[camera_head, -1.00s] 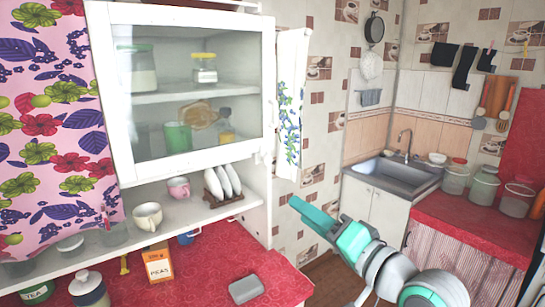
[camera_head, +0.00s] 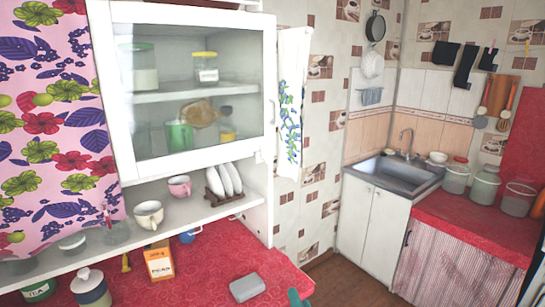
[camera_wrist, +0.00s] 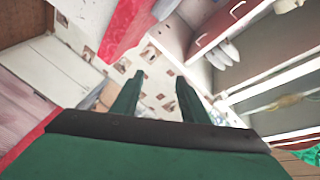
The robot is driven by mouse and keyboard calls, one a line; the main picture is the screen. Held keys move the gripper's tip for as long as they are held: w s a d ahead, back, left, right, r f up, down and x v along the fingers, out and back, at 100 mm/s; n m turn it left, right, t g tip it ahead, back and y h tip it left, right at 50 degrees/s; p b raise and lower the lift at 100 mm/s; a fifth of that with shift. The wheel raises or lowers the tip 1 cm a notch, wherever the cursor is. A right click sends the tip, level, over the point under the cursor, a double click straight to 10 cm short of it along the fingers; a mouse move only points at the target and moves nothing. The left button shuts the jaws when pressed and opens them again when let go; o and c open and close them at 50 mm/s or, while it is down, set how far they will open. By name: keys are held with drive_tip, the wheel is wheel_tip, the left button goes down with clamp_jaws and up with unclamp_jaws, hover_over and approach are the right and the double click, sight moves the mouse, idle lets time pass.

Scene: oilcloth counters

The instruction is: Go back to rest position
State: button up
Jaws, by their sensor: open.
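My gripper (camera_wrist: 158,90) shows in the wrist view with its two green fingers apart and nothing between them. The wrist view is turned on its side, with the tiled wall beyond the fingers. In the head view only a small green tip of my arm (camera_head: 297,298) shows at the bottom edge, beside the front corner of the red counter. The rest of my arm is out of that view.
A white glass-door cabinet (camera_head: 262,90) stands over a red counter (camera_head: 215,262) with a grey box (camera_head: 247,287) and an orange peas carton (camera_head: 159,262). A sink (camera_head: 398,178) and a second red counter (camera_head: 470,225) are at right. Bare floor (camera_head: 345,283) lies between.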

drive_tip(key=s+a+f+n+g+h, duration=0.1)
drive_tip(key=s+a+f+n+h, duration=0.2)
drive_tip(key=s+f, duration=1.5)
drive_tip(key=s+a+n, duration=0.2)
drive_tip(key=s, duration=0.8)
drive_tip(key=s+a+n, duration=0.2)
drive_tip(key=s+n, duration=0.1)
drive_tip(key=s, duration=0.8)
drive_tip(key=shift+r+n+h, duration=0.3)
drive_tip(key=shift+r+h, duration=0.1)
drive_tip(key=shift+r, duration=0.05)
